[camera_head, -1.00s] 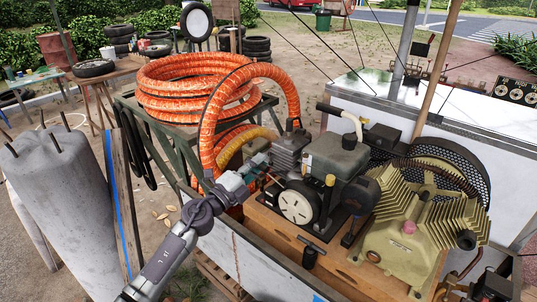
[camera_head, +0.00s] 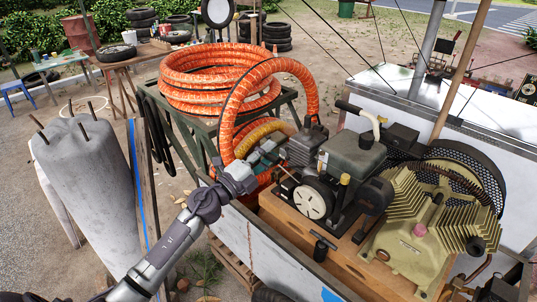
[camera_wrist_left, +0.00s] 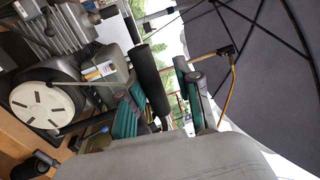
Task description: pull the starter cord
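The engine's round white starter disc (camera_head: 313,200) faces me on the cart, and it also shows in the left wrist view (camera_wrist_left: 41,108). A thin, straight starter cord (camera_head: 289,174) runs from the engine to my left gripper (camera_head: 268,153). The handle is a short distance from the engine. In the head view the fingers largely hide it. My right gripper is not in view.
The orange hose coil (camera_head: 219,78) stands behind my left gripper, with a loop hanging close to it. The tan compressor (camera_head: 415,240) is right of the engine. A black upright piece (camera_head: 320,250) stands on the wooden deck. A concrete post (camera_head: 92,190) is at left.

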